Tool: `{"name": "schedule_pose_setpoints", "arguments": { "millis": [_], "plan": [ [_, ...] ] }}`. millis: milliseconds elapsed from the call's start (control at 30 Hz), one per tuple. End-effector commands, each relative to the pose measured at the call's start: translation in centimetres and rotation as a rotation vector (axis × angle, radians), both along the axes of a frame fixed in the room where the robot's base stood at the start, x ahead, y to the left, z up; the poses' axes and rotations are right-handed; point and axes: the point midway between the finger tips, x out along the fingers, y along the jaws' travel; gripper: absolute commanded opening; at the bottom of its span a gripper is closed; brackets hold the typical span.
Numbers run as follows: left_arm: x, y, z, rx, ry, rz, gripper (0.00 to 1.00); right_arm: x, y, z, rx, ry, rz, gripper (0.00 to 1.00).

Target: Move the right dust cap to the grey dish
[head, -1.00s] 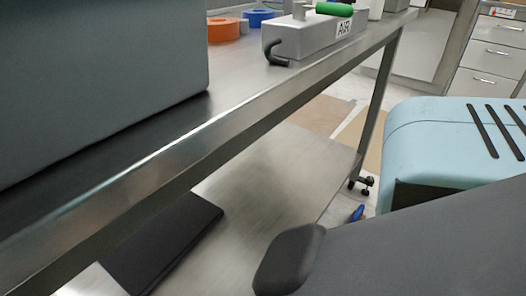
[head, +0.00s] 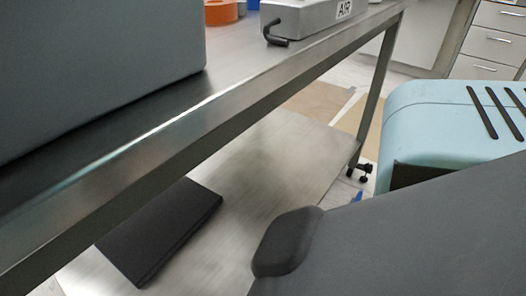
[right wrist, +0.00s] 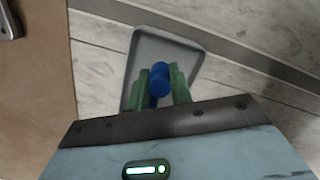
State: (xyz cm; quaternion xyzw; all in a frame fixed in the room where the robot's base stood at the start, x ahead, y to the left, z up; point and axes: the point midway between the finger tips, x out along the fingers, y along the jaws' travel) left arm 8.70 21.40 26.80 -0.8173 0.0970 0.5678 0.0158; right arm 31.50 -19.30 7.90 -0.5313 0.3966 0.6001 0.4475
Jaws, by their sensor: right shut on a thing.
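A blue dust cap (right wrist: 160,76) sits between the green fingers of my right gripper (right wrist: 162,88), which is shut on it. In the right wrist view, the grey dish (right wrist: 165,44), a shallow rectangular tray with a raised rim, lies behind the cap and fingers. The cap overlaps the dish in this view; I cannot tell the height between them. The fingers hide the dish's near part. In the head view a small blue piece (head: 357,197) shows low beside the bench leg; I cannot tell what it is. My left gripper is not in view.
A metal bench (head: 330,60) with a lower shelf (head: 270,160) fills the head view's left and middle. A dark flat slab (head: 160,232) lies on the shelf. A grey box marked AIR (head: 315,18) and an orange ring (head: 220,12) are on top. Drawers (head: 490,40) stand behind.

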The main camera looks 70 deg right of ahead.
Motion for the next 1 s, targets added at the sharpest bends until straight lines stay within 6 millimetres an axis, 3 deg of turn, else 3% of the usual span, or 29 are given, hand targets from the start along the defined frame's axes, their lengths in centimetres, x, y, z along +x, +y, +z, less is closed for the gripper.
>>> {"name": "schedule_pose_setpoints", "arguments": {
  "millis": [433,467,600,833,1000],
  "plan": [
    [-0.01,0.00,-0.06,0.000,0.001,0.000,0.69,0.01,0.01,-0.20,0.000,0.000,0.000,0.00],
    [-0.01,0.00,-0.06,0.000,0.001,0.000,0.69,0.01,0.01,-0.20,0.000,0.000,0.000,0.25],
    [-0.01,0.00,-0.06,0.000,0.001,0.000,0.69,0.01,0.00,-0.20,0.000,0.000,0.000,0.44],
    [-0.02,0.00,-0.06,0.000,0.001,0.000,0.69,0.00,-0.01,-0.20,0.000,0.000,0.000,0.48],
    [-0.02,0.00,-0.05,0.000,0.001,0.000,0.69,-0.03,-0.01,-0.21,0.000,0.001,-0.001,0.69]
  ]
}}
